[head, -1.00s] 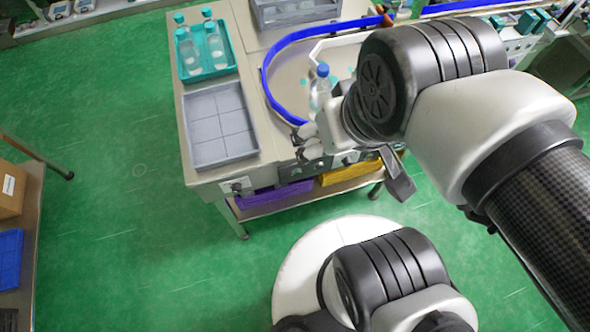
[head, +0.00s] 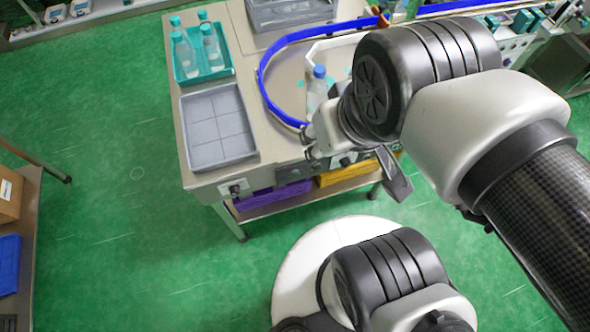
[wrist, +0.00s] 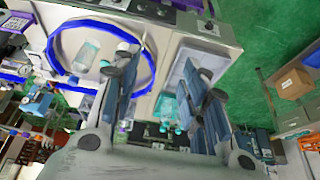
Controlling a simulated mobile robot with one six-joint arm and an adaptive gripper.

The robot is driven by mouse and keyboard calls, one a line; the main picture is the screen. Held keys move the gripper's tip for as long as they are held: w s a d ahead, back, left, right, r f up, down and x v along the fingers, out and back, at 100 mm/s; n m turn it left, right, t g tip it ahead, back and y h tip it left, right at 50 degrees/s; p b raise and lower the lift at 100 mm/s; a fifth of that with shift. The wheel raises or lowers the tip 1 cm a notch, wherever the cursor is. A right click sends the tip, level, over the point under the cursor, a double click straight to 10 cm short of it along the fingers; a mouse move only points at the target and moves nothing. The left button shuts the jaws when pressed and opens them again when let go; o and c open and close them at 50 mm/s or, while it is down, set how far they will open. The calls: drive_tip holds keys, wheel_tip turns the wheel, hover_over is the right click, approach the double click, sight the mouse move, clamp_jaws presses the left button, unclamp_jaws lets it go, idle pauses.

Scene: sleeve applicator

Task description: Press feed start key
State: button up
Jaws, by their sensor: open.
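The feed start key cannot be picked out for certain. The steel table (head: 262,150) carries small control panels on its front edge. One panel (head: 236,188) is at the left corner, and another (head: 345,160) is partly hidden behind my arm. In the wrist view, panels show at the top centre (wrist: 115,3) and top right (wrist: 208,28). My gripper (head: 310,142) is by the table's front edge in the head view, largely hidden by my wrist. In the wrist view my gripper (wrist: 163,64) has its fingers apart with nothing between them. I cannot tell whether it touches a panel.
A clear bottle with a blue cap (head: 319,72) stands inside the blue curved rail (head: 264,88). A grey divided tray (head: 250,152) and a teal tray (head: 231,70) with several bottles are at left. Purple (head: 270,198) and yellow (head: 340,176) bins sit below. Green floor is clear at left.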

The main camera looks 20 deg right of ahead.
clamp_jaws()
idle(1.5)
